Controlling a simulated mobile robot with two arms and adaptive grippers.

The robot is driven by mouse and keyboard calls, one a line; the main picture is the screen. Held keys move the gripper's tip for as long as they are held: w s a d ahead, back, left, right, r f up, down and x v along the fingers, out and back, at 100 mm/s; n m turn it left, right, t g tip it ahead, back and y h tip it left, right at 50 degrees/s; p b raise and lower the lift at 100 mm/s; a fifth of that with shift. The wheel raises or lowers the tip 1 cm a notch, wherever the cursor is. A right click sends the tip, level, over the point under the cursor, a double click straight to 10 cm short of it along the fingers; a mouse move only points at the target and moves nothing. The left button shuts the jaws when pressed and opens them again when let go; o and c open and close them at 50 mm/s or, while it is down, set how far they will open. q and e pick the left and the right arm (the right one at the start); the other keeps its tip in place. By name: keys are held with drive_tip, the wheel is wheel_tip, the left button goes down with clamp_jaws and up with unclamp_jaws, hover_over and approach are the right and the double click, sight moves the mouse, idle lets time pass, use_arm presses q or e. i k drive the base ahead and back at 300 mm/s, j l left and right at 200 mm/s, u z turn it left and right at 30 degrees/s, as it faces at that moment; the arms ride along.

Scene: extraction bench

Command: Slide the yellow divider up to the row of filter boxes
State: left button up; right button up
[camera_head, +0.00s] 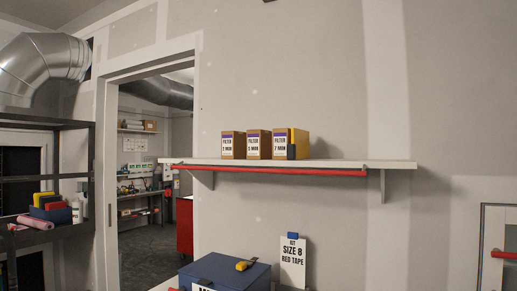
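Three brown filter boxes with white labels and purple bands stand in a row on the white wall shelf (350,163): the left box (227,145), the middle box (252,145) and the right box (279,145). The yellow divider (301,142) stands upright at the right end of the row. A small dark piece (291,152) shows at its lower front left. The divider looks close against the right box, but I cannot tell whether they touch. Neither of my grippers is in view.
The shelf is bare right of the divider. A red bar (270,170) runs along its front edge. A doorway opens at left.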

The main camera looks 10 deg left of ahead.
sight(298, 149)
drive_tip(key=i+u, duration=0.15)
drive_tip(key=u, duration=0.25)
drive_tip(key=i+l+u, duration=0.15)
drive_tip(key=u, duration=0.25)
